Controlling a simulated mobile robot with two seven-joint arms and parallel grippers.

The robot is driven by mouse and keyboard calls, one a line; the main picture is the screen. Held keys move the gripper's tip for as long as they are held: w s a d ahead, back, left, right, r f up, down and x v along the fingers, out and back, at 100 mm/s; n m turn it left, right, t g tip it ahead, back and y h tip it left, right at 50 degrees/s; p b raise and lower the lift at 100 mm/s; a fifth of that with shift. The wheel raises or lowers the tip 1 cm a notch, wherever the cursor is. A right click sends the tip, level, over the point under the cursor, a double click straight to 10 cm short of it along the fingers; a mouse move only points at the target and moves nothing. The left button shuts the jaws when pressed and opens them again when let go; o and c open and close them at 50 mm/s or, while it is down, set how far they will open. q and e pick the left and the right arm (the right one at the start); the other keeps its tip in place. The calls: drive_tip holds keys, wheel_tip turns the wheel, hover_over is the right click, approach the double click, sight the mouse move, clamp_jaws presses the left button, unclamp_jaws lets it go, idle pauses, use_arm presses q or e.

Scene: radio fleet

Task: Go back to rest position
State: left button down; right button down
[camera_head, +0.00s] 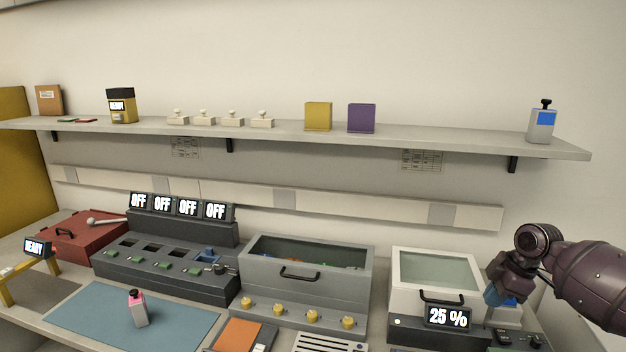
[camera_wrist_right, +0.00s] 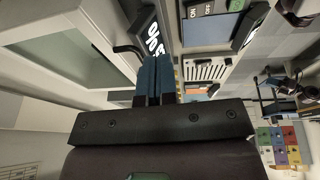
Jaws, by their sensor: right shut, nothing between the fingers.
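My right arm comes in from the right edge in the head view. Its gripper (camera_head: 493,295) is beside the right side of the white box with the glass lid, whose display (camera_head: 448,317) reads 25 %. In the right wrist view the blue fingertips (camera_wrist_right: 154,78) are together, with nothing between them. The glass-lidded box (camera_wrist_right: 75,62) is to the left of the fingers there. My left gripper is not in either view.
A long shelf (camera_head: 380,136) runs above the bench and holds a grey-blue radio (camera_head: 541,122) at its right end. A pink-topped radio (camera_head: 137,309) stands on the blue mat (camera_head: 185,325). A grey bin (camera_head: 262,276) and a charger row (camera_head: 165,270) crowd the bench.

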drive_tip(key=w+r+m+t+h, duration=0.1)
drive_tip(key=w+r+m+t, duration=0.25)
drive_tip(key=w+t, duration=0.2)
drive_tip(key=a+f+m+t, duration=0.2)
drive_tip(key=a+t, duration=0.2)
drive_tip(key=a, duration=0.5)
drive_tip(key=s+a+f+m+t, duration=0.1)
drive_tip(key=s+a+f, duration=0.1)
drive_tip(key=s, duration=0.3)
drive_tip(key=s+a+f+m+t, duration=0.1)
drive_tip(key=s+f+m, duration=0.1)
drive_tip(key=s+f, duration=0.2)
drive_tip(key=s+a+f+m+t+y, duration=0.1)
drive_tip(key=s+a+f, duration=0.1)
drive_tip(key=s, duration=0.5)
drive_tip(key=shift+s+a+f+t, duration=0.1)
drive_tip(key=shift+a+f+t, duration=0.05)
drive_tip(key=shift+f, duration=0.3)
drive_tip(key=shift+a+f+t, duration=0.1)
drive_tip(key=shift+a+f, duration=0.05)
drive_tip(key=shift+f, duration=0.3)
drive_tip(key=s+d+f+m+g+h, duration=0.1)
drive_tip(key=s+f+m, duration=0.1)
drive_tip(key=s+f, duration=0.4)
drive_tip(key=s+d+f+m+g+h, duration=0.1)
drive_tip(key=s+f, duration=0.5)
drive_tip(key=s, duration=0.9)
drive_tip(key=shift+d+f+m+g+h, duration=0.15)
drive_tip(key=shift+f+m+g+h, duration=0.15)
drive_tip(key=shift+m+g+h, duration=0.4)
